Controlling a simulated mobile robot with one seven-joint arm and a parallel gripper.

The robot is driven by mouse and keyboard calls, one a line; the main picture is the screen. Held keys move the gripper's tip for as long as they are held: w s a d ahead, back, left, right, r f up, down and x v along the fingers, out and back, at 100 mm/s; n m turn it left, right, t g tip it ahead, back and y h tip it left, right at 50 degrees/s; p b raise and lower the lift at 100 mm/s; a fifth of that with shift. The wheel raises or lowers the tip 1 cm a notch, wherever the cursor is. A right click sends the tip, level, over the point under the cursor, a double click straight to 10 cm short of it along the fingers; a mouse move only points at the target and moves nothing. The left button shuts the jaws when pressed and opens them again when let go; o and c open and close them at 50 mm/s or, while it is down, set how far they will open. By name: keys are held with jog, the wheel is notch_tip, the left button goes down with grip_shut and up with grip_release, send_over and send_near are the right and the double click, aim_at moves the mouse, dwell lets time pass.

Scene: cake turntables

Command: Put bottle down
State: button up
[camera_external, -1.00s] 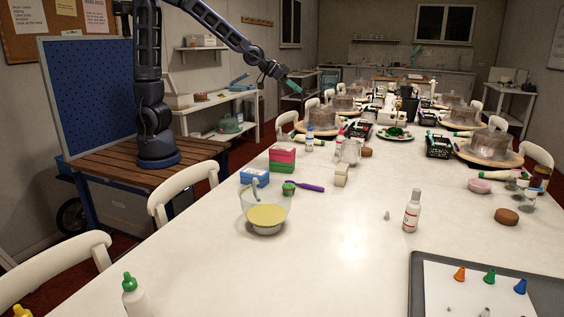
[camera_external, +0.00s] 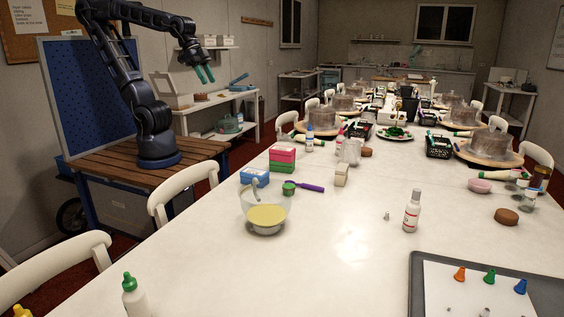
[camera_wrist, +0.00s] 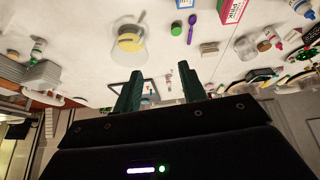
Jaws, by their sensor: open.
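A white bottle with a red label (camera_external: 412,212) stands upright on the long white table, in the right part of the external view. A bottle with a green cap (camera_external: 133,298) stands at the near left edge of the table. A blue-capped bottle (camera_external: 310,138) stands farther back. My gripper (camera_external: 205,73) is raised at the upper left, near the wall shelf in the picture, well away from the white bottle. Its green fingers hang downward, apart. In the wrist view my gripper (camera_wrist: 162,92) shows two dark green fingers with nothing between them.
A clear bowl with yellow contents (camera_external: 266,217) stands on the near table, with pink and green boxes (camera_external: 282,159) behind it. A dark tray (camera_external: 420,285) lies at the near right. White chairs (camera_external: 185,190) line the table. The table around the white bottle is mostly clear.

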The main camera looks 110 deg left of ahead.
jog(key=s+d, duration=0.1)
jog(key=s, duration=0.5)
jog(key=shift+d+f+m+g, duration=0.25)
jog(key=shift+f+m+g, duration=0.1)
jog(key=shift+m+g, duration=0.05)
dwell(0.8)
